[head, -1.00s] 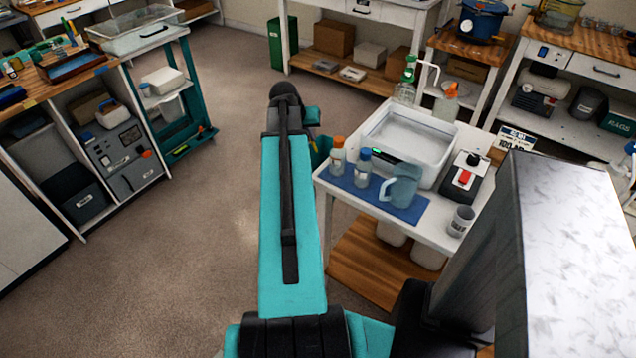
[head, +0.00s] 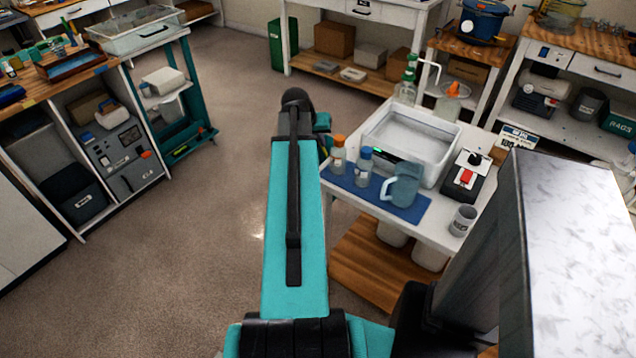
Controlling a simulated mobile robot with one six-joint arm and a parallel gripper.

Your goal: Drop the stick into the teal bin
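My arm stretches forward through the middle of the head view and hides what lies behind it. My gripper cannot be made out, nor whether it holds anything. I see no stick that I can pick out. A small teal patch (head: 325,143) shows between my arm and the white cart; I cannot tell whether it is a bin or part of my arm. A dark teal container marked RAGS (head: 618,122) sits on the lower shelf at the right. A green bin (head: 283,43) stands on the floor at the back.
Shelving (head: 80,180) stands at the left. The floor (head: 215,215) between is clear.

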